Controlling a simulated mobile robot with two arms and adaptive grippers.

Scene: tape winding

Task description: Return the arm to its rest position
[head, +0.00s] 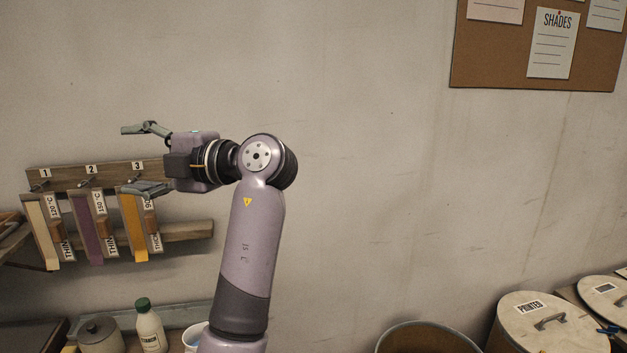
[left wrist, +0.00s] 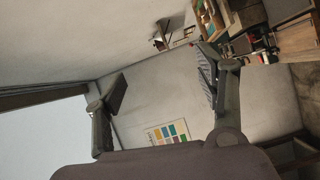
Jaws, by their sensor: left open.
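My left arm (head: 247,240) rises from the bottom of the head view and bends left at its top joint. My left gripper (head: 140,158) points left, in front of the wall rack, with its two fingers spread wide and nothing between them. In the left wrist view the two fingers of the left gripper (left wrist: 160,95) stand well apart, with only wall and a colour chart (left wrist: 167,132) behind the gap. The lower finger overlaps the rack near peg 3 in the head view; I cannot tell whether it touches. My right gripper is in neither view.
A wooden rack (head: 75,178) holds coloured strips on numbered pegs. Below it stand a lidded pot (head: 101,335) and a white bottle with a green cap (head: 150,328). Lidded bins, one marked PRINTED (head: 550,326), stand at lower right. The wall right of the arm is clear below the notice board (head: 490,60).

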